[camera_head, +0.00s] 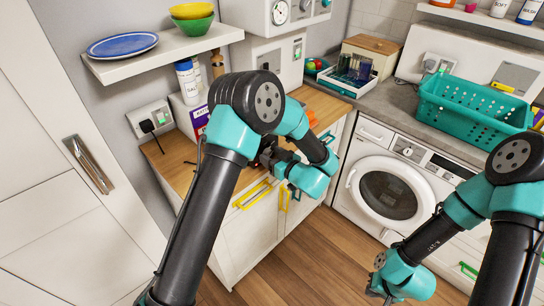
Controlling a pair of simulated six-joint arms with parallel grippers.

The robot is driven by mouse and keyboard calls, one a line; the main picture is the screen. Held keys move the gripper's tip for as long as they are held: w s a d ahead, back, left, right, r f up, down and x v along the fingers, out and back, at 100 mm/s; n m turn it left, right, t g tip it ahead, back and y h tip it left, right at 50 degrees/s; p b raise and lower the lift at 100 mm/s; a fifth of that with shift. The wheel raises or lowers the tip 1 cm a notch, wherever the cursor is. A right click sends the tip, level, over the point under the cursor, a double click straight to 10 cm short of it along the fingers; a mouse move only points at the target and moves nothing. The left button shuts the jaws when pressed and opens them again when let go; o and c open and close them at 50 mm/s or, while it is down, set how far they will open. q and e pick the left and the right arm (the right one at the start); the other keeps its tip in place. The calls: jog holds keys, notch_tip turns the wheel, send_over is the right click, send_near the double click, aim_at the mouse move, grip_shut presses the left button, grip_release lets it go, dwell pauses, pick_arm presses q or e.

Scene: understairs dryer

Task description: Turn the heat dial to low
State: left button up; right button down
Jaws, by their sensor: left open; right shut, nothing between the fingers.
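The white front-loading machine (350,205) stands under the counter at the right, with a round dark glass door (388,196). A small round dial (407,152) is on its upper front panel; its setting is too small to read, and I cannot tell whether it is the heat dial. My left gripper (268,153) is in front of the white cabinet, left of the machine and away from the dial, open and partly hidden by my arm. My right gripper (379,287) is low in front of the machine, below its door, shut and empty.
A teal basket (473,108) and a white tray (343,83) stand on the grey counter (400,106). Yellow handles (252,195) stick out from the cabinet at the left. A shelf (160,58) juts out above. The wooden floor (312,262) is open.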

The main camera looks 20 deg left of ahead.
pick_arm(q)
jog(key=v, duration=1.7)
jog(key=shift+s, duration=0.15)
jog(key=x, duration=1.6)
jog(key=shift+d, duration=0.1)
jog(key=shift+x, duration=0.75)
jog(key=n, duration=0.3)
jog(key=shift+t, duration=0.3)
jog(key=shift+n, duration=1.9)
jog(key=shift+m, duration=0.3)
dwell(0.5)
